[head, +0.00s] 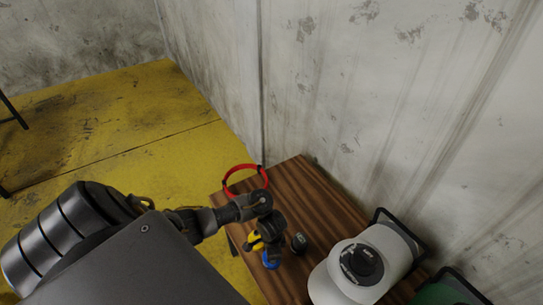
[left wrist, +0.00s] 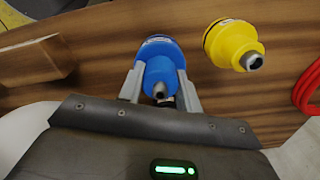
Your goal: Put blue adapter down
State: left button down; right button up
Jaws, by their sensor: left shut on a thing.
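The blue adapter (head: 271,263) is held between the two fingers of my left gripper, low over the wooden table (head: 318,200). In the left wrist view the blue adapter (left wrist: 155,58) has a wide blue end and a grey metal nozzle between the grey fingers (left wrist: 158,88). My left gripper (head: 268,250) is shut on it. I cannot tell whether the adapter touches the table. A yellow adapter (left wrist: 232,42) lies just to the right in the left wrist view; it also shows partly behind the gripper in the head view (head: 253,241). My right gripper is not in view.
A red ring-shaped thing (head: 240,167) is at the table's far left corner. A white canister (head: 392,247) and a green canister (head: 440,294) stand further right, near the wall. The table's far part is bare.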

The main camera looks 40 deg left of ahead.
pick_arm(q)
jog(key=shift+d+f, duration=0.1)
jog(key=shift+f, duration=1.25)
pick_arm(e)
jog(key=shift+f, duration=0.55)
pick_arm(q)
jog(key=shift+s+f+b, duration=0.1)
jog(key=shift+f+b, duration=0.05)
jog(key=shift+b, duration=0.2)
jog(key=c, duration=1)
grip_release()
jog(key=shift+o, duration=0.2)
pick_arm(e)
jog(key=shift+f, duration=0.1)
pick_arm(q)
notch_tip(320, 180, up, 12)
jog(key=p, duration=0.8)
jog(key=shift+r, duration=0.2)
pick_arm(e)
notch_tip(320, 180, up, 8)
